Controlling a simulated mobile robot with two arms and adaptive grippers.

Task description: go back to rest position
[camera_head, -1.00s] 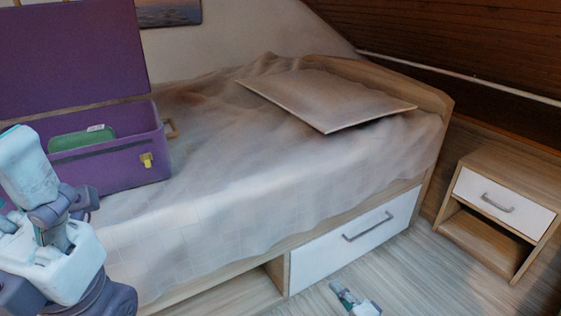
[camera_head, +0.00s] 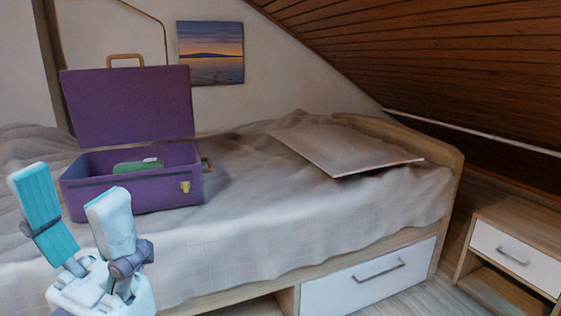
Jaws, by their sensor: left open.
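My left gripper (camera_head: 72,212) shows at the lower left of the head view. Its two light blue fingers point up and stand apart, with nothing between them. It is in front of the near side of the bed (camera_head: 300,225), below and in front of an open purple case (camera_head: 130,190). The case stands on the bed with its lid up, and a green thing (camera_head: 138,167) lies inside it. My right gripper is not in view.
A flat board (camera_head: 345,152) lies on the bed. A white drawer (camera_head: 365,278) under the bed is shut. A nightstand (camera_head: 515,245) stands at the right, with floor between it and the bed. A picture (camera_head: 210,52) hangs on the wall under a sloping wooden ceiling (camera_head: 440,60).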

